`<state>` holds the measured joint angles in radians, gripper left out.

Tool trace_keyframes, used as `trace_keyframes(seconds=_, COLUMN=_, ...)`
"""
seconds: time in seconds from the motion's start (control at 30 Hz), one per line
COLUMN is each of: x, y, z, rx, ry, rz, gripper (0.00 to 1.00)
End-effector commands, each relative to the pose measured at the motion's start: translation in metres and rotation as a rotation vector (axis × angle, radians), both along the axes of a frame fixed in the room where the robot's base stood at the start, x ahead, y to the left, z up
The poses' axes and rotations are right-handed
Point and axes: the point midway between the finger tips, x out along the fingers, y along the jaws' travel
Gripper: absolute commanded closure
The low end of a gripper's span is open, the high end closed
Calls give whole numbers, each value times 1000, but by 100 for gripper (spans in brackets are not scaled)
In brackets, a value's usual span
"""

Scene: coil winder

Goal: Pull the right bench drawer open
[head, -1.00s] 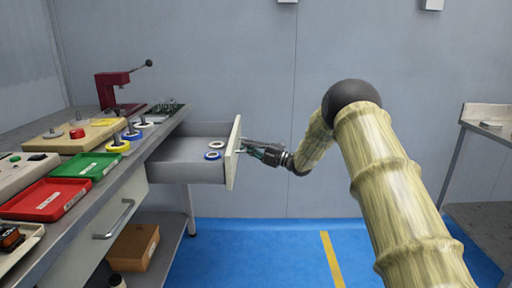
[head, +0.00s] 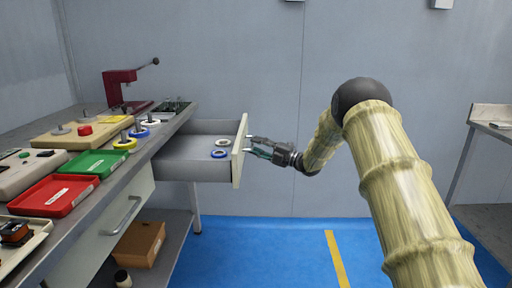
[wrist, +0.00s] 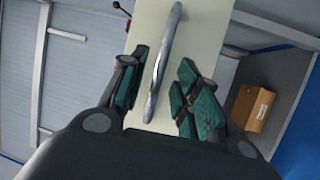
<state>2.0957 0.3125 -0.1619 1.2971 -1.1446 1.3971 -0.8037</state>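The right bench drawer, with a pale front (head: 239,152), stands pulled well out from the far end of the bench in the head view. Its grey tray shows inside. My gripper (head: 252,146) is just to the right of the drawer front at handle height. In the wrist view, the curved metal handle (wrist: 164,60) on the pale drawer front (wrist: 196,30) lies between the two teal-padded fingers of my gripper (wrist: 163,92). The fingers are spread, with a visible gap on each side of the handle.
A blue-and-white ring and a pale ring (head: 223,142) lie in the drawer. The nearer drawer (head: 95,240) is closed. The bench holds a red tray (head: 55,195), a green tray (head: 95,163) and a red press (head: 120,90). A cardboard box (head: 139,244) sits below. Blue floor is clear.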

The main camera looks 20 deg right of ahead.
Motion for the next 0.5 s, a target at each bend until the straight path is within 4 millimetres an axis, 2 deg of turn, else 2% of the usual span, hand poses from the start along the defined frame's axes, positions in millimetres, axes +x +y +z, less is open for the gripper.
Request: trace_keyframes(seconds=0.5, x=-61, y=-61, z=-16, rx=1, ry=2, rz=-1, gripper=68)
